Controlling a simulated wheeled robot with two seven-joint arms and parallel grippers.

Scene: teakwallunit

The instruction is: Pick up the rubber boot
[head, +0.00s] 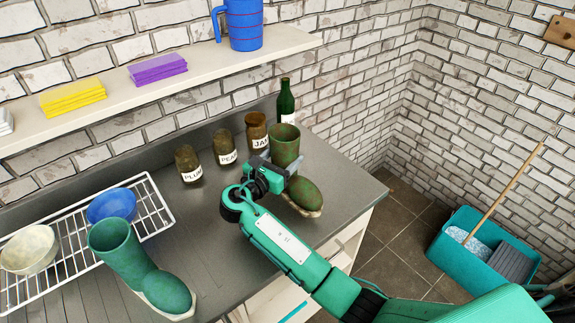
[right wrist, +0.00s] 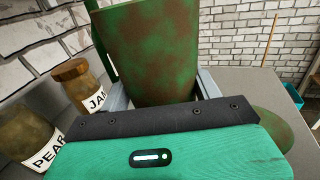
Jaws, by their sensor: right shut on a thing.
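A green rubber boot with brown mottling (head: 286,142) stands upright on the grey counter near its right end, its toe towards the front. My right gripper (head: 279,168) is shut on the shaft of this boot. In the right wrist view the boot's shaft (right wrist: 150,50) fills the space between the two fingers (right wrist: 163,88), and part of its foot shows at the right. A second, teal-green boot (head: 125,250) stands at the counter's front left, beside the dish rack. My left gripper is not in view.
Labelled jars (head: 225,148) and a dark green bottle (head: 286,100) stand behind the boot. A wire rack (head: 158,210) with a blue bowl (head: 111,204) and a cream bowl (head: 28,248) is at left. A shelf (head: 200,62) runs above. A teal mop bucket (head: 470,255) stands on the floor.

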